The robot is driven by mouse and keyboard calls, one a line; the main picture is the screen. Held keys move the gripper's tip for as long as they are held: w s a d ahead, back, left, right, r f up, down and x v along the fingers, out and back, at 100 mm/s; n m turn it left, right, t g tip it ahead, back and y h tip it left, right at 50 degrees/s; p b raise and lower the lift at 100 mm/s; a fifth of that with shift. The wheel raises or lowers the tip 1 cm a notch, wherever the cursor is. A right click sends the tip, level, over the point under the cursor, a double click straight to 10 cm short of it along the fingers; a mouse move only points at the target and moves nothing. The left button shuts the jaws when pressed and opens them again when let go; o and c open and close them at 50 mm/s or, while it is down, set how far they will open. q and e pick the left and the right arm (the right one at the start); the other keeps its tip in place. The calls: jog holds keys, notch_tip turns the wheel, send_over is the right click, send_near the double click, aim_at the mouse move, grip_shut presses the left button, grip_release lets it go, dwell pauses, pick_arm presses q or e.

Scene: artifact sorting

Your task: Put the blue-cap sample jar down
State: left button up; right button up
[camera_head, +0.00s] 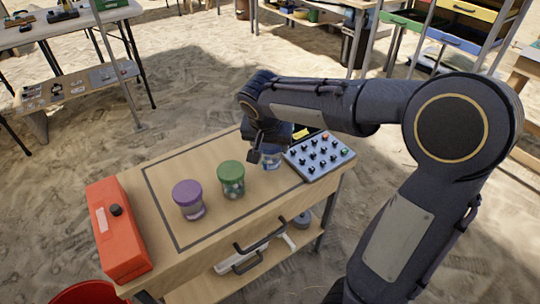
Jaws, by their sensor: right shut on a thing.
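My right gripper (262,152) is at the far side of the wooden table (218,217), pointing down and shut on the blue-cap sample jar (272,159). Only part of the jar's bluish side shows; the gripper and wrist hide most of its cap. Its base is at or very near the table top, inside the dark outlined area; I cannot tell whether it touches. A green-cap jar (231,179) and a purple-cap jar (188,199) stand upright to its left, nearer the front. My left gripper is not in view.
A panel with several dark knobs (319,155) lies close to the right of the held jar. A red box (118,230) fills the table's left end. The outlined area's front right is clear. A red bucket (88,294) stands on the sand at lower left.

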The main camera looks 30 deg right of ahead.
aim_at(270, 155)
jog(key=shift+w+f+b, duration=0.1)
jog(key=shift+f+b, duration=0.6)
jog(key=shift+f, duration=0.95)
jog(key=shift+f, duration=0.25)
jog(key=o, duration=1.1)
jog(key=shift+r, duration=0.1)
jog(key=shift+c, duration=0.2)
